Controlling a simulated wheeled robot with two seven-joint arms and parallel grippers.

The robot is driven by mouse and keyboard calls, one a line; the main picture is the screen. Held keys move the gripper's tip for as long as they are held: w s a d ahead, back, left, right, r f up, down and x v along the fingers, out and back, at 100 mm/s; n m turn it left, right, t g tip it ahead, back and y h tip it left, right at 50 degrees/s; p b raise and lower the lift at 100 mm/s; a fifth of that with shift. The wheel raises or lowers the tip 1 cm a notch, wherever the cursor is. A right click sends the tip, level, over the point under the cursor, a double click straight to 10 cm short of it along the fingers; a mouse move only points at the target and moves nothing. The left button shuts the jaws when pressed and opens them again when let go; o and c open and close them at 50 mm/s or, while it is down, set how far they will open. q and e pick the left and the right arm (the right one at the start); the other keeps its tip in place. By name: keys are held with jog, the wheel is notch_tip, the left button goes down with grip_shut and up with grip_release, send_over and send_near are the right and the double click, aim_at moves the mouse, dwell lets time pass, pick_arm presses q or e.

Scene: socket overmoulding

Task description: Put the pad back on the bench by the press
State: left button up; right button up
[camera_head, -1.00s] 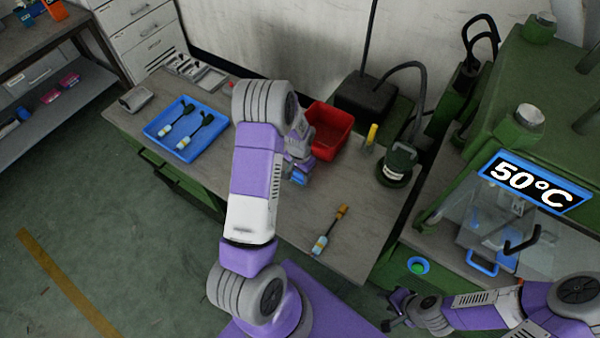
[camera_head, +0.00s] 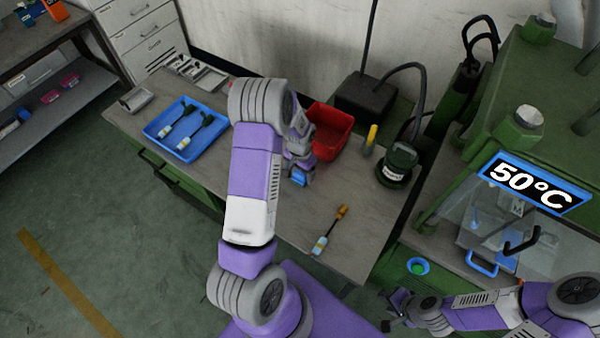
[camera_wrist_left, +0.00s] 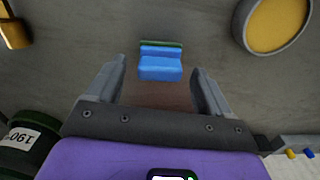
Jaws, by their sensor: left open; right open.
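The pad (camera_wrist_left: 161,65) is a small blue block with a green edge. In the left wrist view it sits between and just beyond the two fingertips of my left gripper (camera_wrist_left: 158,88), which is open with a gap on each side. In the head view, the pad (camera_head: 299,178) shows as a blue patch below the left gripper (camera_head: 301,164), over the grey bench (camera_head: 270,205); my arm partly hides this spot. I cannot tell whether the pad touches the bench. The green press (camera_head: 540,100) stands at the right. My right gripper (camera_head: 397,306) is open and empty in front of it.
A red bin (camera_head: 330,130), a yellow-handled tool (camera_head: 371,137) and a dark green canister (camera_head: 398,163) stand along the bench's back. A screwdriver-like part (camera_head: 329,230) lies near the front. A blue tray (camera_head: 187,131) holds two similar parts. The bench between pad and canister is clear.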

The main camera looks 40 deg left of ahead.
aim_at(300, 173)
pick_arm(q)
notch_tip(300, 173, up, 11)
jog(key=shift+f+p, duration=0.2)
jog(key=shift+p, duration=0.25)
